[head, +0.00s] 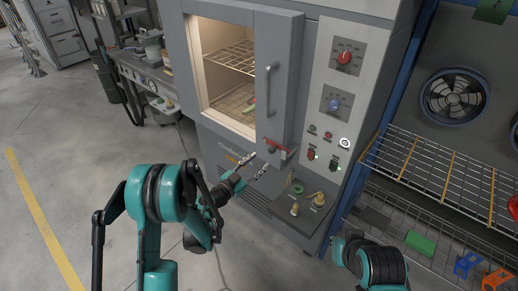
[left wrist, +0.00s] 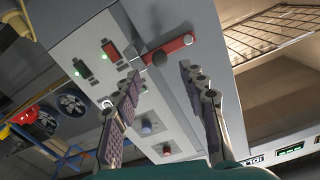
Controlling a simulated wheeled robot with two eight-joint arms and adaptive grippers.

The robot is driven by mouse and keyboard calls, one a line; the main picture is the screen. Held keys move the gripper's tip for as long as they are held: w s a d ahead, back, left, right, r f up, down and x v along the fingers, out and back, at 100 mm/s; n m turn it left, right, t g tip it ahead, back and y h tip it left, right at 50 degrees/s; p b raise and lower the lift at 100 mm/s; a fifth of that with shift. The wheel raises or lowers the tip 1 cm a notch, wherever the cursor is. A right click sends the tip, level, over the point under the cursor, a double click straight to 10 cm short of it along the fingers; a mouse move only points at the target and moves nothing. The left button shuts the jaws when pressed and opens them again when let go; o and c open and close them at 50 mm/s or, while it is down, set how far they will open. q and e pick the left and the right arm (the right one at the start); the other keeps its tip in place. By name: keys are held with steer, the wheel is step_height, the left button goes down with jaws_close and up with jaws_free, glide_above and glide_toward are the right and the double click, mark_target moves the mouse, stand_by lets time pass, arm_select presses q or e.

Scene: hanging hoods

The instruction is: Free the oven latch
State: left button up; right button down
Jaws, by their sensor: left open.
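The oven latch (head: 275,149) is a red bar with a dark round pivot, low on the front of the grey oven (head: 285,75) near the door's lower right corner. It also shows in the left wrist view (left wrist: 180,46), beyond my fingertips. My left gripper (head: 259,163) is open and empty, just below and left of the latch in the head view. In the left wrist view its fingers (left wrist: 160,72) are spread with the latch ahead between them; whether they touch it I cannot tell. My right gripper is not in view.
The oven door has a vertical handle (head: 269,91) and a lit window with wire racks. A control panel (head: 342,80) with red and blue knobs is to the right. A wire shelf (head: 440,165) stands further right. Open floor (head: 75,140) lies left.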

mark_target(270, 152)
arm_select(q)
steer(key=b+x, duration=0.1)
steer(key=x, duration=0.6)
steer(key=shift+w+d, duration=0.15)
steer(key=shift+d, duration=0.1)
jaws_close()
